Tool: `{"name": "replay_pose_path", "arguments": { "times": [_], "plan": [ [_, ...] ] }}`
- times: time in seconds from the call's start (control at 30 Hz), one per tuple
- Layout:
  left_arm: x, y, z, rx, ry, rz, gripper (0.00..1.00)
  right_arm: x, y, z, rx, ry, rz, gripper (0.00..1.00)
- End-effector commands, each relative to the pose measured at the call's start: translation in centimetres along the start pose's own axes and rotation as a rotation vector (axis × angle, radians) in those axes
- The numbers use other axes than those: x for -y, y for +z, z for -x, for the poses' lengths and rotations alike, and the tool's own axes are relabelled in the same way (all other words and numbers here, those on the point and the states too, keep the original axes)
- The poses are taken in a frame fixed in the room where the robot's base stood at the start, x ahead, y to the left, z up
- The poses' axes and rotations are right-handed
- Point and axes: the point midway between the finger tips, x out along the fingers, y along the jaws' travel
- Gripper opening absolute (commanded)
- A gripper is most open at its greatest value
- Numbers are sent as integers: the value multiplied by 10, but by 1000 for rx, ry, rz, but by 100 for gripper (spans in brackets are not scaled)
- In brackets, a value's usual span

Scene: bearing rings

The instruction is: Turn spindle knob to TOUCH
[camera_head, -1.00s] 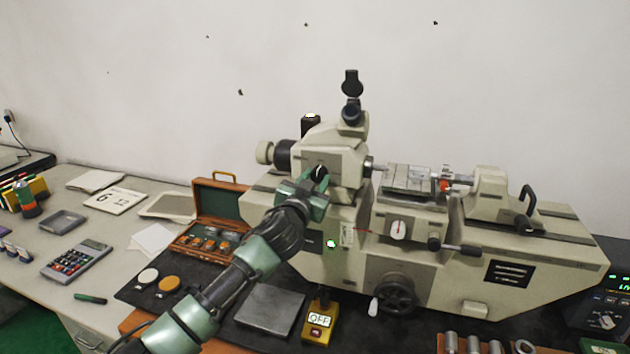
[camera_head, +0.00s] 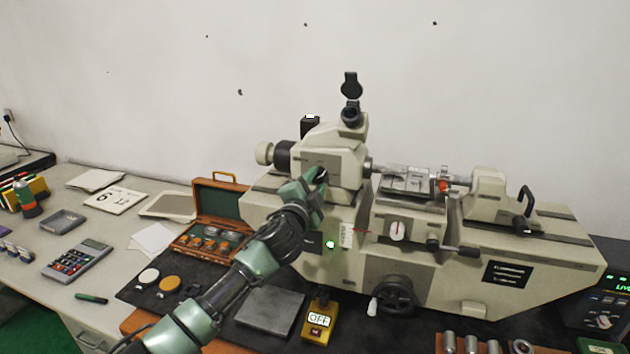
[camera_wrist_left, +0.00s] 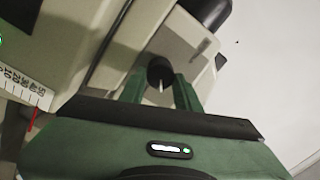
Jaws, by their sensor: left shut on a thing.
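The measuring machine (camera_head: 470,230) is a large cream bench instrument on the right. My left gripper (camera_head: 321,175) is at the front face of its left headstock, with the arm coming up from the lower left. In the left wrist view the green fingers (camera_wrist_left: 162,88) stand on either side of a small black knob (camera_wrist_left: 160,70) with a pale pointer line, shut on it. In the head view the gripper hides most of the knob. Any lettering around the knob, such as TOUCH, is not readable. My right gripper is not in view.
A brown case (camera_head: 219,205) with rings stands left of the machine. A grey plate (camera_head: 270,312) and a yellow box reading OFF (camera_head: 319,320) lie in front. A black handwheel (camera_head: 396,294) sticks out of the machine's front.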

Motion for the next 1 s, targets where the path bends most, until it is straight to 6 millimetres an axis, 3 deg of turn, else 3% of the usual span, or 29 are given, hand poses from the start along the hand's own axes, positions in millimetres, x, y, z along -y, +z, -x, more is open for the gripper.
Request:
{"name": "replay_pose_path", "arguments": {
  "times": [0.5, 1.0],
  "plan": [
    [-2, 1, 0, -14, 0, -456, 0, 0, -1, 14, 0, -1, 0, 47],
    [-3, 2, 0, -23, -2, -663, 0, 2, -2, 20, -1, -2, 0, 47]
  ]
}}
